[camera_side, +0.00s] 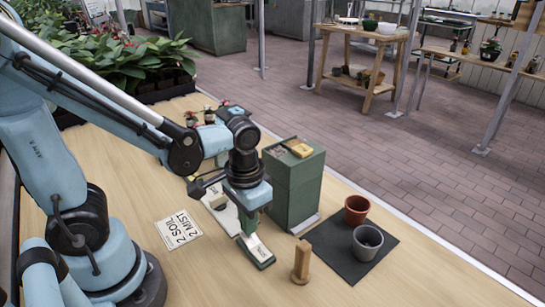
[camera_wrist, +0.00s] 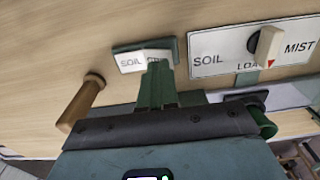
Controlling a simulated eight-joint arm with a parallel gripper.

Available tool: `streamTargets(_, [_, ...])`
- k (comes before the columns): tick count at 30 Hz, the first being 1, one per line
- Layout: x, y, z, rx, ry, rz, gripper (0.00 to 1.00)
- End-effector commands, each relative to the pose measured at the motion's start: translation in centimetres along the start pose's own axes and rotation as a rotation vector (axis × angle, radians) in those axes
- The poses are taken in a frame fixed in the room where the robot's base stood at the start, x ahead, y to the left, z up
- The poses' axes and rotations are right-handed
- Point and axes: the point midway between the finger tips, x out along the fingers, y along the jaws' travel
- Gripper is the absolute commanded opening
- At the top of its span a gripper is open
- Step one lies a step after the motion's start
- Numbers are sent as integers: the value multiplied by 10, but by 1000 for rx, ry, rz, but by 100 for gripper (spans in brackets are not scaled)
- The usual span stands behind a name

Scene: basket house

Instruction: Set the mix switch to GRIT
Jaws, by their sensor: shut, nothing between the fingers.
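The mix switch is a small white rocker in a dark green frame (camera_side: 262,253), lying on the bench in front of my gripper. In the wrist view the rocker (camera_wrist: 131,62) reads SOIL on its left half; the right half's label is mostly covered by my fingers. Which half is pressed down I cannot tell. My gripper (camera_side: 247,230) points down with its green fingers (camera_wrist: 157,68) shut and empty, over the right half of the switch in the wrist view. Whether the tips touch it I cannot tell.
A white dial plate (camera_wrist: 208,62) marked SOIL and MIST has a knob (camera_wrist: 268,42) beside the switch. A green box (camera_side: 300,190) stands close right of my gripper. A wooden post (camera_side: 301,262), two pots (camera_side: 357,207) (camera_side: 367,243) and a sheet (camera_side: 178,230) are nearby.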

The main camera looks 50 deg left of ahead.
Motion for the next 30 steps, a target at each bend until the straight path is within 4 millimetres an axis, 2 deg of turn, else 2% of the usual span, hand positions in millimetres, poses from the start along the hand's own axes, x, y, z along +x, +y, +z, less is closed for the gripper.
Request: streamTargets(30, [14,0,0,0,0,0,0])
